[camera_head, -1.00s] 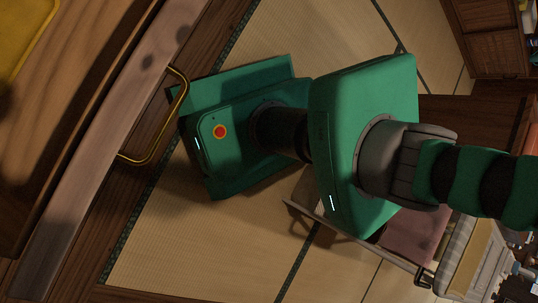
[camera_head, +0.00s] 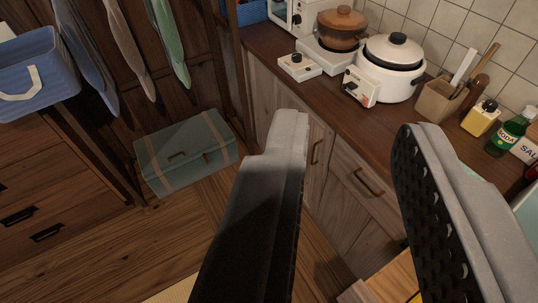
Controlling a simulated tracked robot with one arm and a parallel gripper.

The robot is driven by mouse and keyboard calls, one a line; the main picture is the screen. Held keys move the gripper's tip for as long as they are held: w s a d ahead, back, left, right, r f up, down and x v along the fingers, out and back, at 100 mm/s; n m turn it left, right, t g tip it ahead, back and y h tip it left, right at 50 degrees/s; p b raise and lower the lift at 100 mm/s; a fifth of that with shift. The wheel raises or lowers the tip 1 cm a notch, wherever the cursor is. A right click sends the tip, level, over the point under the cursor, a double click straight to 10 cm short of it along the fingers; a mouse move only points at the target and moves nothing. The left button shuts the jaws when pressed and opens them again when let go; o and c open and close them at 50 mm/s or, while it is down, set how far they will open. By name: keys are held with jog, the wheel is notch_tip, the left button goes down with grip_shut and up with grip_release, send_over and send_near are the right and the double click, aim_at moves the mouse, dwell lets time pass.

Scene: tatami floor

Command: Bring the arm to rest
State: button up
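My gripper (camera_head: 348,128) shows large in the head camera view, its two grey fingers with dark inner pads spread wide apart. Nothing is between the fingers. It hangs in the air in front of a kitchen counter (camera_head: 272,42) with wooden cupboard doors. The left finger covers part of the floor and a cupboard door. The right finger covers part of the counter front.
On the counter stand a brown lidded pot (camera_head: 341,27), a white cooker (camera_head: 391,67), a utensil holder (camera_head: 438,98) and bottles (camera_head: 511,131). A grey-green trunk (camera_head: 187,152) sits on the floor. A blue basket (camera_head: 40,72) rests on drawers at left. Wooden floor (camera_head: 140,250) is open at lower left.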

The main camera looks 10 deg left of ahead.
notch_tip(320, 180, up, 7)
jog(key=p, duration=0.7)
jog(key=shift+f, duration=0.15)
